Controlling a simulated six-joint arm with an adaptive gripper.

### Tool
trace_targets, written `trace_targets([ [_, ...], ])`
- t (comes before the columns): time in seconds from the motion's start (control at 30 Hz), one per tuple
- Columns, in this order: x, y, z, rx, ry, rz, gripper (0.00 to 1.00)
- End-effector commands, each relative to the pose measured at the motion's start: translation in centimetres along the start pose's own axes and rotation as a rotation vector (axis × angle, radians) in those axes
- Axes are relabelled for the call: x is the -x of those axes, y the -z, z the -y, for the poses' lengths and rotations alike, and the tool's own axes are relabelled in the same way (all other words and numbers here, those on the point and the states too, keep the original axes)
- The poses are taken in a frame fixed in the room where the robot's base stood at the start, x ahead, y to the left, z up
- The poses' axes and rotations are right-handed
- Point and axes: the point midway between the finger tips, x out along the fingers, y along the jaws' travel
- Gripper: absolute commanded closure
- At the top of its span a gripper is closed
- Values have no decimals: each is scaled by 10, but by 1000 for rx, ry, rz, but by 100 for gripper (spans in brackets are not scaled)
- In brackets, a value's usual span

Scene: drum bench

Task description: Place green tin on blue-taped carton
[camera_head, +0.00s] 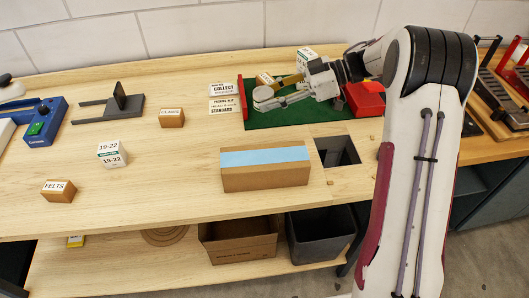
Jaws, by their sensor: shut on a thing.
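The blue-taped carton (264,178) is a long brown box with a light blue strip along its top. It sits flat on the bench near the front edge, with nothing on it. My gripper (274,94) is over the green mat, behind the carton and apart from it. It is shut on a small round tin with a pale top (263,94). I cannot make out green on this tin's side at this size, nor whether it touches the mat. The fingers partly hide it.
The green mat (262,120) also holds a small brown box (265,79), a white-and-green box (306,54) and a red object (366,99). A square opening (337,151) lies right of the carton. Label cards (223,105) lie left of the mat.

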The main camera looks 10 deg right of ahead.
Motion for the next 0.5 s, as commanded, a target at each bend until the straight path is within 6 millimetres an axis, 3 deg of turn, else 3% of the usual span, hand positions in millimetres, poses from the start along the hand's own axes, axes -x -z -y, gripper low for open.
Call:
trace_targets([
  [0.5,26,43,61,-29,-70,0,86],
])
